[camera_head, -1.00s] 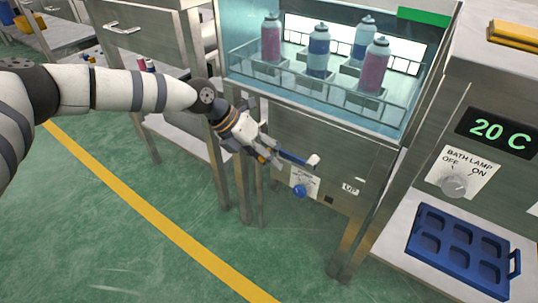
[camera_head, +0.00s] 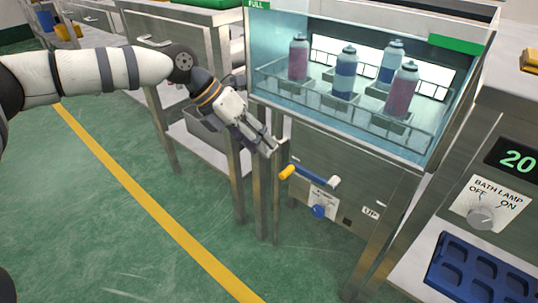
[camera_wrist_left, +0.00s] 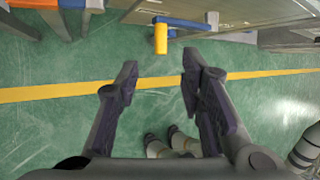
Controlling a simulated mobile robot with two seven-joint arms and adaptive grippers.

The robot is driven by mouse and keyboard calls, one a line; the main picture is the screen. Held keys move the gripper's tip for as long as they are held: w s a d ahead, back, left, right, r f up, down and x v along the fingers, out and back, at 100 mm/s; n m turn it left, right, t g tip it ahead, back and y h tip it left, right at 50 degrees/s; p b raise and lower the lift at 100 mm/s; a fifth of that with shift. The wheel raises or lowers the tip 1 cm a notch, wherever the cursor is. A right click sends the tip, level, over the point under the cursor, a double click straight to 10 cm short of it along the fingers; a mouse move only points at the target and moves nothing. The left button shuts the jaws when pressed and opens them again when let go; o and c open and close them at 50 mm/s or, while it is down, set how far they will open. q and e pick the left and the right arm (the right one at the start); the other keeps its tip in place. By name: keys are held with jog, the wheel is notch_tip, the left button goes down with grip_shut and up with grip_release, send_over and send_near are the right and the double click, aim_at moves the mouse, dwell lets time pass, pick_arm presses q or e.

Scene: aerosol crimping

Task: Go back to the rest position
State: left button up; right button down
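My left gripper (camera_head: 272,146) is open and empty, in front of the water bath's cabinet. Its two spread fingers show in the left wrist view (camera_wrist_left: 160,72). A blue lever (camera_head: 315,174) with a yellow grip (camera_head: 287,173) on its left end is on the cabinet front. The gripper is up and left of the grip in the head view, apart from it. The yellow grip also shows beyond the fingertips in the left wrist view (camera_wrist_left: 160,38). My right gripper is in neither view.
Several pink and blue cans (camera_head: 345,75) stand in a wire rack inside the glass bath (camera_head: 262,55). A blue knob (camera_head: 319,211) is below the lever. A blue tray (camera_head: 480,272) lies at right. Green floor at left is open.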

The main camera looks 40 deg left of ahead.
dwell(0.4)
